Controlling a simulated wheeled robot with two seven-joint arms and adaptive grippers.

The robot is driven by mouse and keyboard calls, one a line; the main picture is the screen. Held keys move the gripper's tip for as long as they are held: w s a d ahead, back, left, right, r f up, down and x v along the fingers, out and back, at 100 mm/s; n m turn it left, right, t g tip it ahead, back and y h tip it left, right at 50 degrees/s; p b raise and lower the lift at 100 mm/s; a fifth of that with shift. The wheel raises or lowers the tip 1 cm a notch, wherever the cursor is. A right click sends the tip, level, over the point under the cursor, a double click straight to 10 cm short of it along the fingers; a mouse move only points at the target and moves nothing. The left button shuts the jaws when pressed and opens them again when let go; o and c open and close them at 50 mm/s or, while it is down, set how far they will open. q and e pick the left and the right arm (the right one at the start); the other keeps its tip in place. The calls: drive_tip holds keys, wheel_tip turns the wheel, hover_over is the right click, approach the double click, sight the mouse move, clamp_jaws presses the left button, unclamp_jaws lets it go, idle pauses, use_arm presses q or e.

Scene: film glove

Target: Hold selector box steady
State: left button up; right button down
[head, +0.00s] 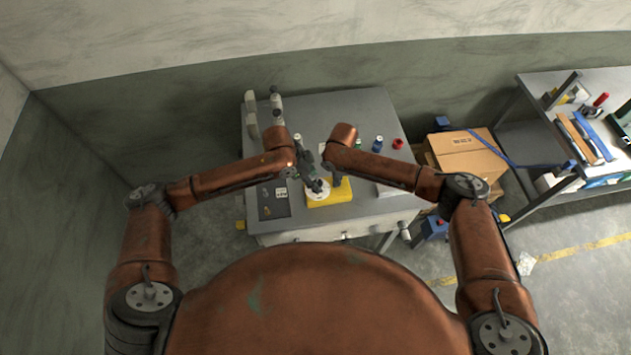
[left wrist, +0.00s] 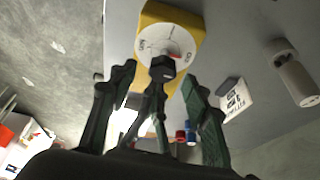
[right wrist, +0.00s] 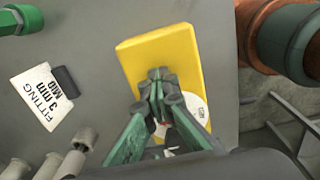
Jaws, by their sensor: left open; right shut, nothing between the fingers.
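The selector box is a yellow block (head: 343,190) with a round white dial, near the front middle of the grey table in the head view. In the left wrist view the box (left wrist: 153,15) is at the top, with its dial and a red mark facing me. My left gripper (left wrist: 160,72) is open, its fingers spread in front of the dial's lower edge. In the right wrist view the box (right wrist: 150,50) lies behind my right gripper (right wrist: 160,78), which is shut and empty. Its fingertips overlap the box and hide part of the dial; I cannot tell whether they touch it.
A dark panel (head: 267,207) lies left of the box on the table. A blue jar (head: 377,144) and red ring (head: 397,143) stand at the back right. A lettered white card (right wrist: 42,97) lies nearby. A cardboard box (head: 465,148) is beside the table.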

drive_tip(key=shift+s+d+f, duration=0.25)
drive_tip(key=shift+s+f, duration=0.1)
drive_tip(key=shift+f, duration=0.2)
use_arm(q)
drive_tip(key=v, duration=1)
drive_tip(key=shift+s, duration=0.15)
drive_tip(key=shift+a+r, duration=0.1)
use_arm(e)
drive_tip(key=shift+w+a+r, duration=0.1)
drive_tip(key=shift+w+r, duration=0.1)
drive_tip(key=shift+r, duration=0.55)
wheel_tip(320, 180, up, 2)
drive_tip(key=shift+r, duration=0.2)
drive_tip(key=shift+w+r, duration=0.15)
drive_tip(key=shift+r, duration=0.6)
drive_tip(key=shift+r, duration=0.15)
drive_tip(key=shift+r, duration=1.4)
